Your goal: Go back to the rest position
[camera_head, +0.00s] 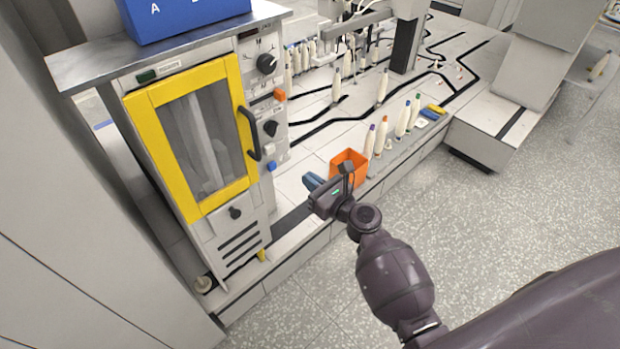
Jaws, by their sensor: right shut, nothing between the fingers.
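My right gripper (312,181) is at the end of my dark arm, which comes in from the lower right. It is shut and empty, in front of the orange bin (349,163) on the low bench and partly covering the bin in this view. I cannot tell whether it touches the bin. My left gripper is not in the picture.
A machine with a yellow-framed door (195,136) stands at left, a blue box (183,17) on top. Bobbins (382,135) stand along the bench (322,131) edge; several more stand behind. Yellow and blue pieces (431,112) lie further right. The speckled floor (480,220) at right is clear.

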